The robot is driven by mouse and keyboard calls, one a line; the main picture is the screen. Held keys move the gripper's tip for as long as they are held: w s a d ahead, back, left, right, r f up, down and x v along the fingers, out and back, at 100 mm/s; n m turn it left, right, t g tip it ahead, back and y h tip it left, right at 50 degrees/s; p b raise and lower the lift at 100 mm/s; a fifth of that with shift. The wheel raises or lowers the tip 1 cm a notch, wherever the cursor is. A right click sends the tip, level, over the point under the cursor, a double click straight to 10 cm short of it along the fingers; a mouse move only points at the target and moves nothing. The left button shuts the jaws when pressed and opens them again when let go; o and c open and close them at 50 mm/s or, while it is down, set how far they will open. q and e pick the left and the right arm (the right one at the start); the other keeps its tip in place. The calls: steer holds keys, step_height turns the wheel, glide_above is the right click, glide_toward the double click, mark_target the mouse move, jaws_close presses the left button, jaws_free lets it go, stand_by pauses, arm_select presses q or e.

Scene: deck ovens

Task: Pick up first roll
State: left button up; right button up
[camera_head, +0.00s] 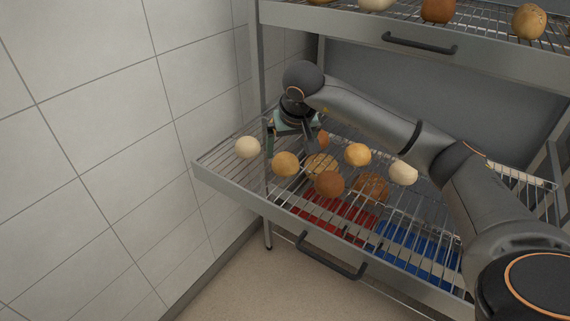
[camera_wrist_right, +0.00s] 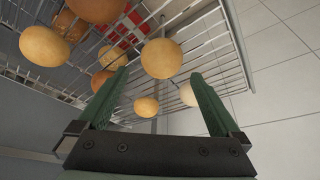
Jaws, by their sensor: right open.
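Several rolls lie on the pulled-out wire rack (camera_head: 215,168). They include a pale roll (camera_head: 247,147) at the left, a golden roll (camera_head: 285,163), a seeded tan roll (camera_head: 322,167), a brown roll (camera_head: 329,184), another golden roll (camera_head: 357,154) and a cream roll (camera_head: 403,172). I cannot tell which is the first roll. My right gripper (camera_head: 291,148) is over the rack's back left part, fingers pointing down, open and empty. In the right wrist view, a large tan roll (camera_wrist_right: 161,58) shows between the green fingertips, with smaller rolls beyond. My left gripper is out of view.
An upper rack (camera_head: 500,50) with more rolls and a dark handle hangs over the arm. Red (camera_head: 320,211) and blue (camera_head: 420,250) surfaces show beneath the wires. A tiled wall (camera_head: 110,120) stands close at the left. The floor (camera_head: 230,285) in front is clear.

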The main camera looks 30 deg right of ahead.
mark_target(286, 159)
steer(key=x, duration=0.6)
steer(key=shift+w+a+f, duration=0.1)
steer(key=shift+w+f, duration=0.05)
steer(key=shift+f, duration=0.2)
steer(key=c, duration=1.2)
steer(key=shift+o, duration=0.2)
steer(key=shift+r, duration=0.1)
